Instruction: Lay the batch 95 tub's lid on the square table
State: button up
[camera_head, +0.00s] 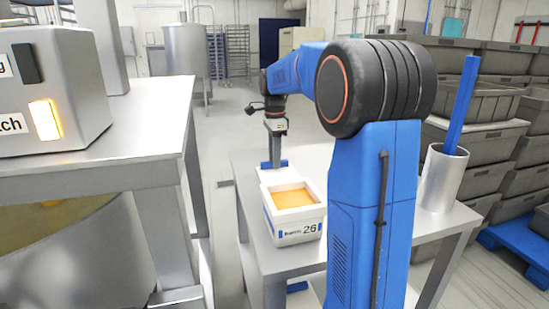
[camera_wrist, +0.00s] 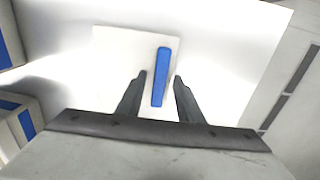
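A flat white lid (camera_wrist: 115,60) with a blue bar handle (camera_wrist: 161,75) lies on a pale tabletop in the wrist view. In the head view the lid (camera_head: 280,176) is behind an open white tub (camera_head: 296,232) marked 26, which has orange contents. I see no number 95. My gripper (camera_wrist: 160,75) points down over the lid, with its fingers apart on either side of the handle and gaps showing. In the head view my gripper (camera_head: 275,160) is just above the lid; its fingertips are hard to make out.
The tub stands on a light table (camera_head: 262,255). A grey cylinder (camera_head: 441,180) holding a blue bar stands at the right. A machine (camera_head: 60,90) on a metal bench is at the left. Stacked grey crates (camera_head: 490,100) fill the right side. White-and-blue items (camera_wrist: 20,125) edge the wrist view's left.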

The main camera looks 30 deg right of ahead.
notch_tip(320, 180, up, 12)
jog(key=shift+r, duration=0.15)
dwell(0.6)
dwell(0.4)
